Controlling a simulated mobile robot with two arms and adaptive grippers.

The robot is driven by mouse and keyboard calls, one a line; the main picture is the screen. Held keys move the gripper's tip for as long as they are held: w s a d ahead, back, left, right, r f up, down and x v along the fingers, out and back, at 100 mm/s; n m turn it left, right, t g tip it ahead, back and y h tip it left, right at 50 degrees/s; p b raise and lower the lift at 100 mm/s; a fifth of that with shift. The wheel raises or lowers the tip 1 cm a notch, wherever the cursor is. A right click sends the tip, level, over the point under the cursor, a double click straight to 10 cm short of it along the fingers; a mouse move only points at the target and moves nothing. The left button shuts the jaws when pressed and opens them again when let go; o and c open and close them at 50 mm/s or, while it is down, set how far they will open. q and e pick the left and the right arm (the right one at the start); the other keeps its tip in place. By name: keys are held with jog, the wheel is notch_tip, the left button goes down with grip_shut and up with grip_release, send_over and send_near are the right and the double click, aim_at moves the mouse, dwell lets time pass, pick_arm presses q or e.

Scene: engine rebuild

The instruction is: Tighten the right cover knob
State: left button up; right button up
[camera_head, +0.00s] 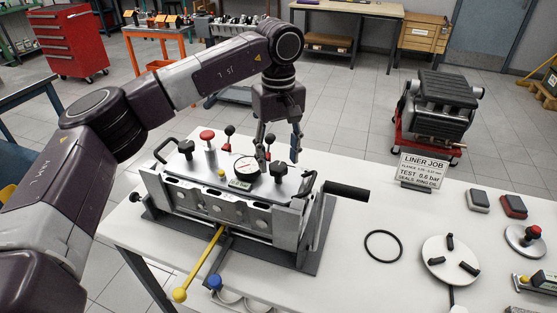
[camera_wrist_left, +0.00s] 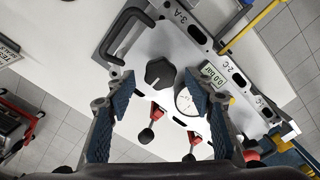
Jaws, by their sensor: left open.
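The right cover knob (camera_head: 278,169) is a black lobed knob on top of the silver cover, at its right end near a black handle. In the left wrist view the knob (camera_wrist_left: 159,73) lies between the fingertips, slightly beyond them, with a gap on each side. My left gripper (camera_head: 277,154) is above the right part of the cover, pointing down. Its blue-padded fingers (camera_wrist_left: 160,92) are spread and empty. The left cover knob (camera_head: 186,147) is a similar black knob at the cover's other end. My right gripper is not in view.
A round gauge (camera_head: 247,169) and red-and-black clamps (camera_wrist_left: 155,113) stand close to the knob. A black loop handle (camera_wrist_left: 122,38) is also near. A yellow lever (camera_head: 203,261) sticks out in front. The white table (camera_head: 350,280) holds a black ring (camera_head: 382,246) and a round plate (camera_head: 450,258).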

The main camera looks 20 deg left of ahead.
aim_at(278, 166)
pick_arm(q)
notch_tip(278, 166, up, 11)
jog(key=shift+f, duration=0.2)
dwell(0.4)
